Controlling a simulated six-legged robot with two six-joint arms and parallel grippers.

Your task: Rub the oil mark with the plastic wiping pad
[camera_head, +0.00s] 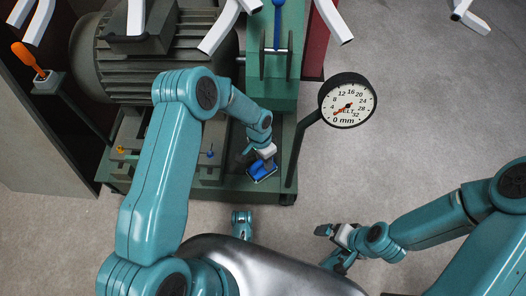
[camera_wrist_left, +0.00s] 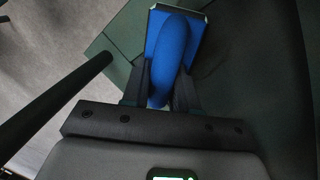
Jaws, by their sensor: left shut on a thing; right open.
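The wiping pad (camera_head: 262,170) is blue with a pale edge. In the head view it is at the front of the green machine base. My left gripper (camera_head: 262,156) is shut on its handle. In the left wrist view the pad (camera_wrist_left: 191,25) lies flat ahead, and my left gripper's fingers (camera_wrist_left: 163,88) close on both sides of its rounded blue handle. The pad appears to be on or just above the green surface; I cannot tell if it touches. No oil mark can be made out; the pad may cover it. My right gripper (camera_head: 328,232) is open and empty, over the floor.
A round dial gauge (camera_head: 348,101) stands on a dark post right of the pad; a dark post (camera_wrist_left: 60,95) shows in the left wrist view. A motor (camera_head: 165,65) and green column (camera_head: 272,85) stand behind. An orange-handled tool (camera_head: 28,58) is at far left.

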